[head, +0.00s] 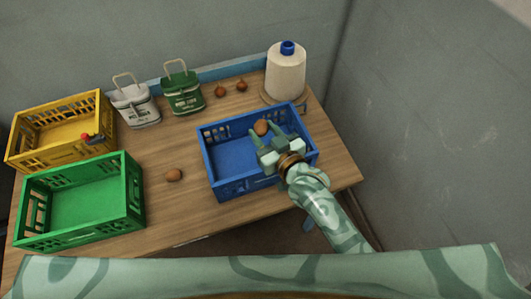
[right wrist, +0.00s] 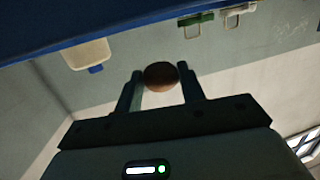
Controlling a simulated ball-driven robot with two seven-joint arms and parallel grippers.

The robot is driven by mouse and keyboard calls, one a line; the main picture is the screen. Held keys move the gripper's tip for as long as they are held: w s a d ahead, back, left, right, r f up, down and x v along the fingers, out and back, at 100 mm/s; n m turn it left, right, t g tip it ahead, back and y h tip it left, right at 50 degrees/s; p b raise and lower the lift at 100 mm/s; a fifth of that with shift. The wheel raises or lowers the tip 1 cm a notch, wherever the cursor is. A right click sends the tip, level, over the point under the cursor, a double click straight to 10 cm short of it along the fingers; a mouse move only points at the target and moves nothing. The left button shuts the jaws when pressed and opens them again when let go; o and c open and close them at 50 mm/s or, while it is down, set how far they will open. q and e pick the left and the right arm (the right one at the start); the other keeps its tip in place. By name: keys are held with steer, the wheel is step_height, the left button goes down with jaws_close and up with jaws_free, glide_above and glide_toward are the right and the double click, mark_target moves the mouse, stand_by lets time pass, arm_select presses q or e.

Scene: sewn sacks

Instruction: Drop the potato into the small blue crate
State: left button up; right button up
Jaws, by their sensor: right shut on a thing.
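The small blue crate (head: 232,187) stands on the right part of the wooden table, with its open top facing up and its left floor bare. My right gripper (head: 263,134) is shut on a brown, rounded potato (head: 261,127), which shows at the fingertips over the crate's right half. How high it is above the crate floor is hard to tell. In the right wrist view the potato (right wrist: 161,76) sits between the two fingers (right wrist: 161,88), and a blue band, likely the crate, crosses the top. My left gripper is not in view.
Another brown lump (head: 174,175) lies on the table between the blue and green crates (head: 133,213). A yellow crate (head: 40,150) stands behind the green one. Two pails, two small brown bulbs (head: 220,91) and a white blue-capped jug (head: 286,75) stand at the back.

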steer(key=o, duration=1)
steer(key=shift+o, duration=0.3)
steer(key=shift+s, duration=0.1)
steer(key=p+v, duration=0.2)
steer(key=v, duration=1.4)
steer(key=shift+d, duration=0.1)
